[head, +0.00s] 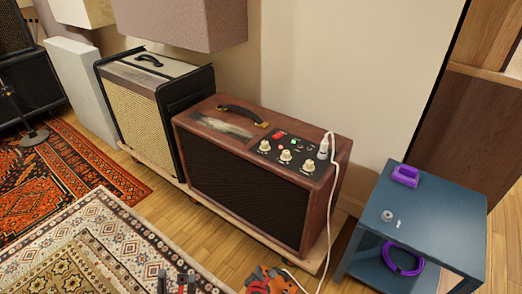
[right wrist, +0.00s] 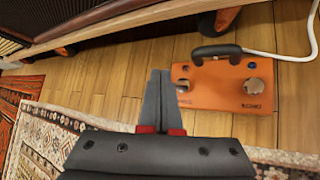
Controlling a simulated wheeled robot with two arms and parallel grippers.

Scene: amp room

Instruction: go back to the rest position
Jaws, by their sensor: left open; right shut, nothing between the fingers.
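My left gripper (head: 176,284) shows at the bottom edge of the head view, its two fingers apart and empty above the patterned rug. My right gripper (head: 258,286) is at the bottom edge further right, partly cut off, beside or over the orange pedal (head: 283,282). In the right wrist view my right gripper (right wrist: 160,82) has its fingers together with nothing between them. The orange pedal (right wrist: 232,92) lies on the wooden floor just right of the fingertips there. A black curved piece sits on its far edge, and I cannot tell whether the fingers touch the pedal.
A brown amp (head: 245,205) with knobs and a cream-fronted amp (head: 135,110) stand on a low wheeled wooden platform (head: 313,262). A white cable (head: 331,215) runs down from the brown amp. A blue side table (head: 440,215) stands right. Patterned rug (head: 118,240) covers the front left.

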